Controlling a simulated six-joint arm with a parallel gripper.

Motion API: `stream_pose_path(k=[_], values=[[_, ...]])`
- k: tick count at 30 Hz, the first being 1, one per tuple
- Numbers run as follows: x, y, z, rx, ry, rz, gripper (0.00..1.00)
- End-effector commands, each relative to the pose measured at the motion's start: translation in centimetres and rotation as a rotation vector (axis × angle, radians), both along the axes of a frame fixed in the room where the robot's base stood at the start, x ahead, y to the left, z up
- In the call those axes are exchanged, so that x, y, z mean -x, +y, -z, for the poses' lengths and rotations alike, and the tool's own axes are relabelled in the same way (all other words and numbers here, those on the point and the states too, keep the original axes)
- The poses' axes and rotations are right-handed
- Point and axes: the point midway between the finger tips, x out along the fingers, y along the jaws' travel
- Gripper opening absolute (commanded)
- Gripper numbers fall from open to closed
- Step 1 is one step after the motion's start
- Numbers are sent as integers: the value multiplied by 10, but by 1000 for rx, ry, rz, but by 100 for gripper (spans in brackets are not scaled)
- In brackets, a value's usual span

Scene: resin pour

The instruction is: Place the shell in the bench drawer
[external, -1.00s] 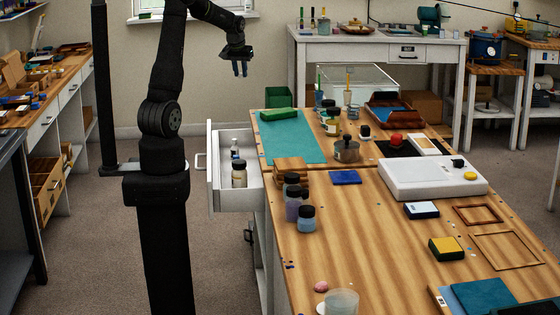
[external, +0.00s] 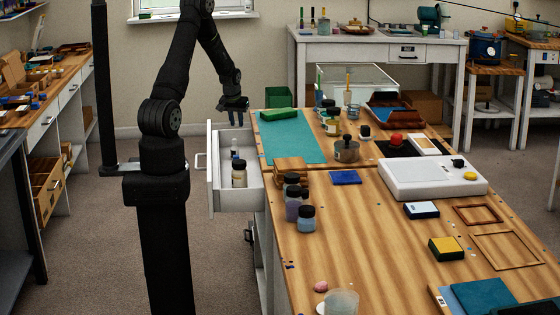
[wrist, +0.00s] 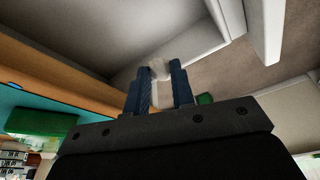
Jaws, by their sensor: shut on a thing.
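The bench drawer (external: 211,182) is white and pulled open at the left side of the bench. My gripper (external: 238,117) points down above the far end of the open drawer, close to the bench's left edge. In the wrist view, the blue fingers of my gripper (wrist: 160,78) are shut on a small pale object, the shell (wrist: 159,68), at their tips. Its shape is partly hidden by the fingers. The shell cannot be made out in the external view.
The teal mat (external: 296,140) and green block (external: 278,114) lie on the bench right of my gripper. Several jars stand near the bench's left edge.

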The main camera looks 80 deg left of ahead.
Motion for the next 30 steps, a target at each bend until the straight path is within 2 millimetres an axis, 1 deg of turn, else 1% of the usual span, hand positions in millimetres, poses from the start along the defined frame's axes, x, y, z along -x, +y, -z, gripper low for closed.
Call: stream_pose_path(k=[2,5,9,13,20,24,27,30], values=[[0,0,3,1,0,0,2],[0,-1,12,4,2,0,2],[0,-1,38,4,2,0,2],[0,-1,57,4,2,0,2],[0,-1,73,3,1,1,2],[0,-1,91,4,2,0,2],[0,-1,101,2,1,0,2],[0,0,102,0,0,0,2]])
